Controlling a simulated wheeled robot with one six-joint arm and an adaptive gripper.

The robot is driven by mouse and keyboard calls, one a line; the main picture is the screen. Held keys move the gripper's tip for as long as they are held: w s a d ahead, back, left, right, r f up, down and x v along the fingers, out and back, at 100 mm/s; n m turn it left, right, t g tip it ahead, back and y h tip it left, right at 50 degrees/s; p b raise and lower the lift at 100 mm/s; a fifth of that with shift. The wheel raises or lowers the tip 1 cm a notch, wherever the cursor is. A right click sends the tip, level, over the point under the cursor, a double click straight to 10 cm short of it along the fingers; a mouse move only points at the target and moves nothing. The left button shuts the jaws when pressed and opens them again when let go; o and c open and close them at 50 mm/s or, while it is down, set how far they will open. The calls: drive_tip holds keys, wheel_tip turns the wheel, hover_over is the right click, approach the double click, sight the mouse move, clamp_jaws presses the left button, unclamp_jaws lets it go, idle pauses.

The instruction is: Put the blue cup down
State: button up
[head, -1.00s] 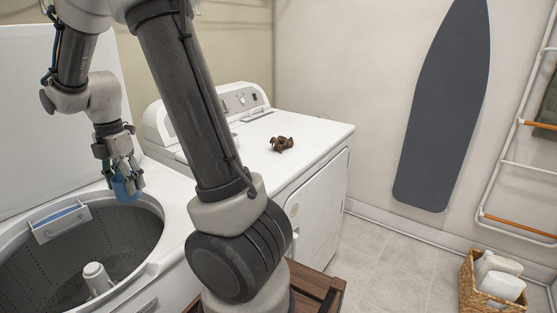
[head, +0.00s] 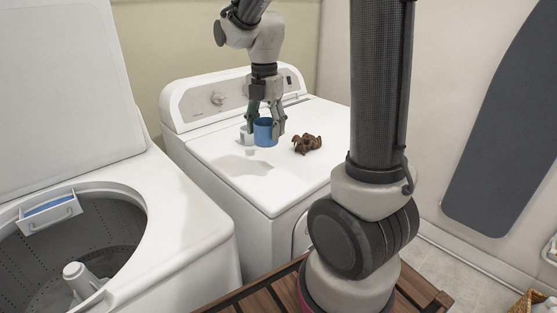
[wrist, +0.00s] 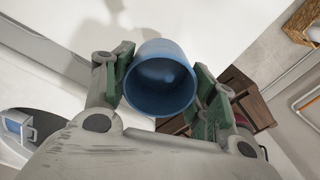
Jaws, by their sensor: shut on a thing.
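The blue cup (head: 265,133) is held between the fingers of my gripper (head: 265,117), over the top of the closed white dryer (head: 215,170). A shadow falls on the dryer top in front of it, and the cup looks raised above the surface; the exact gap is hard to tell. In the wrist view the cup (wrist: 160,80) sits between the green finger pads of my gripper (wrist: 163,88), one on each side. Its open mouth faces the camera and it looks empty.
A small white object (head: 246,134) is just left of the cup in the head view. A crumpled brown thing (head: 307,144) lies to the right. The dryer's front top is clear. The open washer (head: 190,240) stands at left.

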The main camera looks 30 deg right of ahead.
wheel_tip(320, 180, down, 9)
drive_tip(key=shift+r, duration=0.2)
drive_tip(key=shift+f, duration=0.1)
drive_tip(key=o, duration=1)
wheel_tip(320, 180, up, 12)
drive_tip(key=shift+r, duration=0.1)
drive_tip(key=s+r+m+t, duration=0.1)
drive_tip(key=s+m, duration=0.5)
drive_tip(key=m, duration=0.2)
drive_tip(key=s+d+r+m+t, duration=0.1)
drive_tip(key=s+m+t, duration=0.1)
drive_tip(key=s+m, duration=0.4)
drive_tip(key=s+r+m+t, duration=0.1)
drive_tip(key=s+r+m, duration=0.1)
drive_tip(key=s+m, duration=0.4)
drive_tip(key=shift+s+d+m, duration=0.15)
drive_tip(key=shift+d+m, duration=0.05)
drive_tip(key=shift+m, duration=0.75)
drive_tip(key=shift+s+d+m, duration=0.15)
drive_tip(key=shift+d+m, duration=0.05)
drive_tip(key=shift+m, duration=0.75)
